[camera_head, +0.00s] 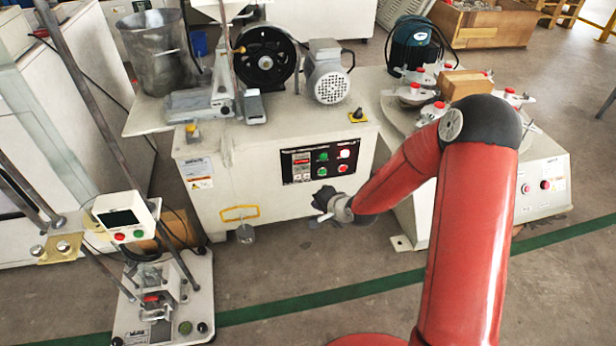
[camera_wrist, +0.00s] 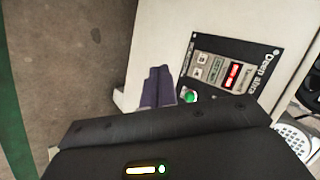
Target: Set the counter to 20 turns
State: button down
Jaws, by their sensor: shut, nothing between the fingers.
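The counter (camera_head: 301,160) is a small unit with a red display on the left of the black control panel (camera_head: 312,178) on the white machine's front. In the wrist view the counter (camera_wrist: 232,76) appears turned on its side, its red digits too small to read, with small keys beside it. My gripper (camera_head: 321,203) is in front of the machine, below the panel in the head view. Its dark fingers (camera_wrist: 158,72) are shut and empty. They show beside the panel in the wrist view; I cannot tell how far they are from the machine's face.
A green button (camera_head: 322,157) and a white button (camera_head: 345,154) sit right of the counter; a green button (camera_wrist: 190,96) shows near my fingers. A second machine (camera_head: 543,184) stands right, a test stand (camera_head: 125,217) left.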

jog(key=w+a, duration=0.2)
jog(key=w, duration=0.6)
jog(key=shift+w+a, duration=0.2)
dwell(1.9)
jog(key=shift+w+a, duration=0.15)
jog(key=shift+w, duration=0.25)
jog(key=shift+w+a, duration=0.1)
jog(key=shift+w, duration=0.25)
dwell(0.5)
jog(key=shift+s, duration=0.1)
jog(key=shift+s+d, duration=0.25)
jog(key=shift+s, duration=0.4)
jog(key=shift+s+d, duration=0.25)
jog(key=shift+s, duration=0.55)
jog(key=shift+s+d, duration=0.2)
jog(key=shift+s, duration=0.6)
jog(key=shift+s+d, duration=0.25)
jog(key=shift+s, duration=0.55)
dwell(0.7)
